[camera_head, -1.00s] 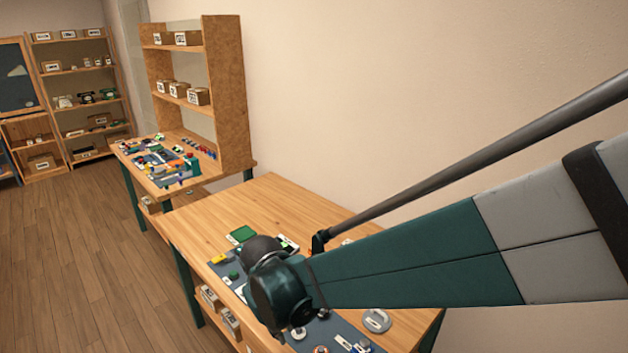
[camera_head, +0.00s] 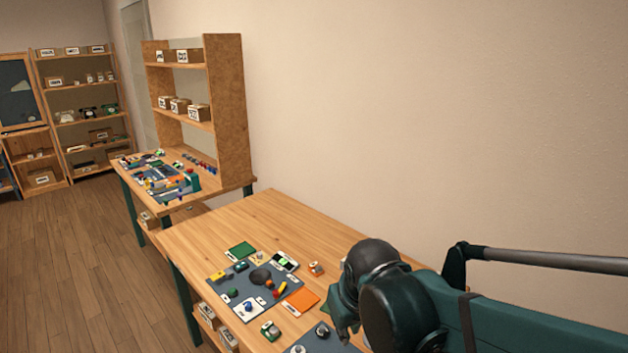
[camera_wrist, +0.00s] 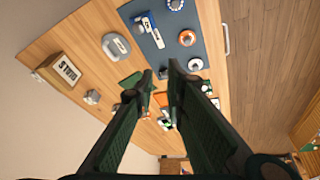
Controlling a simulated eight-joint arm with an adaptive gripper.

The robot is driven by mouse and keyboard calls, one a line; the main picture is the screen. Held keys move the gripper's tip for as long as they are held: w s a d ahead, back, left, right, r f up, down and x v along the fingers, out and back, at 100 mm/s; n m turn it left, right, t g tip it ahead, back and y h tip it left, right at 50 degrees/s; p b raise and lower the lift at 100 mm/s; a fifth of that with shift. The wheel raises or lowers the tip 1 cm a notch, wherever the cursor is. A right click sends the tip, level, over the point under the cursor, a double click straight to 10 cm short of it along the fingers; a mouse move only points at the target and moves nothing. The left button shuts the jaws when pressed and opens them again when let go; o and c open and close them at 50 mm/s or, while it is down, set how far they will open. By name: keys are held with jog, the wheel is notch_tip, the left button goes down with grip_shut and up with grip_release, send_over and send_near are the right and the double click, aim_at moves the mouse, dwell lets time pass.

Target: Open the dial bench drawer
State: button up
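The dial bench (camera_head: 235,215) is a wooden table in the lower middle of the head view. In the wrist view its bare wooden top (camera_wrist: 75,40) lies beneath my gripper. A pale bar handle (camera_wrist: 226,38) shows at the bench's front edge in the wrist view, beside the dark mat; it looks like the drawer handle. The drawer front itself is not clearly seen. My gripper (camera_wrist: 160,70) is open and empty, fingers apart above the bench top, away from the handle. In the head view my gripper (camera_head: 345,325) is over the bench, partly hidden by my wrist.
A second dark mat (camera_wrist: 212,50) holds dials. A labelled box (camera_wrist: 62,70) stands near the wall side. Open floor (camera_head: 75,260) lies before the bench.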

jog(key=s+d+r+m+t, duration=0.1)
jog(key=s+d+r+m, duration=0.1)
jog(key=s+d, duration=0.2)
jog(key=s+d+r+m+t, duration=0.2)
jog(key=s+d, duration=0.2)
jog(key=d, duration=0.6)
jog(key=shift+s+r+h, duration=0.3)
jog(key=shift+r, duration=0.05)
jog(key=shift+r, duration=0.1)
jog(key=w+a+r+n+g, duration=0.2)
jog(key=w+a+r+n, duration=0.1)
jog(key=w+a+r, duration=0.5)
jog(key=w+a+f+n+g+h, duration=0.1)
jog(key=a+f+n+g, duration=0.15)
jog(key=a, duration=1.25)
jog(key=w+a+f+n+g+h, duration=0.1)
jog(key=a+n, duration=0.2)
jog(key=a, duration=1.3)
jog(key=s+a+x, duration=0.2)
jog(key=x, duration=1.3)
jog(key=s+a+f+x, duration=0.1)
jog(key=s+a+x, duration=0.1)
jog(key=x, duration=1.3)
jog(key=shift+s+a+f, duration=0.25)
jog(key=shift+a+f, duration=0.25)
jog(key=shift+a, duration=0.05)
